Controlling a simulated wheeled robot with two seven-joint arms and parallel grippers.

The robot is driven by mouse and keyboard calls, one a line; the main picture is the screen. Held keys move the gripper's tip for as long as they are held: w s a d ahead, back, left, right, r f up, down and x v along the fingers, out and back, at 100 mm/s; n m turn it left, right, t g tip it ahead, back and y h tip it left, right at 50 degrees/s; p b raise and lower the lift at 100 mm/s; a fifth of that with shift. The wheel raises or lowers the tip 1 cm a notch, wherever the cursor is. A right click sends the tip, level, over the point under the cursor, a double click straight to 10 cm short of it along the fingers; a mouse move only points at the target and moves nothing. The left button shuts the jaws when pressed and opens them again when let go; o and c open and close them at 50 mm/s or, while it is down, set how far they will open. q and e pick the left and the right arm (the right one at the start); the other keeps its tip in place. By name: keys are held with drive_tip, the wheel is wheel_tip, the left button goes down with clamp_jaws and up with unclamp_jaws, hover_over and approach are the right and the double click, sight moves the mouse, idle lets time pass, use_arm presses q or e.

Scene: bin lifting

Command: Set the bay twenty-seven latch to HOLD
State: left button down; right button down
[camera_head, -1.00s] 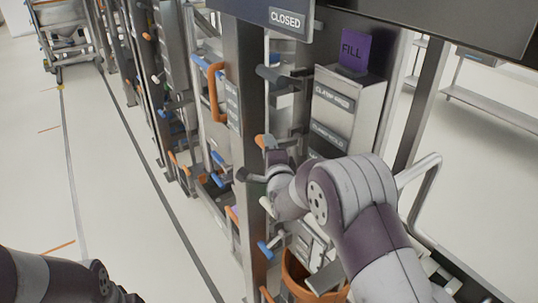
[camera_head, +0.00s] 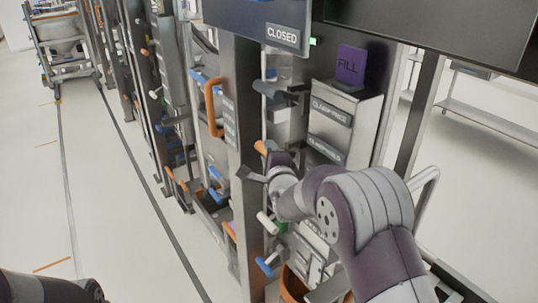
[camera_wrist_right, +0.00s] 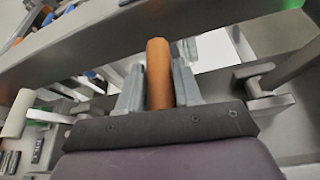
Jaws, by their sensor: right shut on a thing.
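My right gripper (camera_head: 272,152) reaches in at the rack post below the CLOSED sign. In the right wrist view its two grey fingers (camera_wrist_right: 158,88) are shut on an orange handle (camera_wrist_right: 158,62), one on each side of it. The handle's orange tip also shows in the head view (camera_head: 262,147), beside the post. I cannot read a bay number or a HOLD mark, so I cannot tell which bay this handle belongs to. Only part of my left arm shows at the bottom left; its gripper is out of view.
The CLOSED sign (camera_head: 283,35) hangs above. A steel box (camera_head: 345,120) with a purple FILL tag (camera_head: 350,64) stands to the right. A white handle (camera_head: 268,223) and a blue handle (camera_head: 264,267) are below. The floor aisle (camera_head: 85,190) at left is clear.

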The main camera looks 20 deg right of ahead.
drive_tip(key=c, duration=1)
unclamp_jaws()
drive_tip(key=shift+r, duration=0.25)
drive_tip(key=shift+o, duration=0.8)
drive_tip(key=shift+f, duration=0.1)
drive_tip(key=shift+s, duration=0.35)
drive_tip(key=s+b, duration=0.2)
drive_tip(key=s, duration=1)
drive_tip(key=shift+a+r+b, duration=0.2)
drive_tip(key=shift+r+b, duration=0.1)
drive_tip(key=shift+r, duration=0.1)
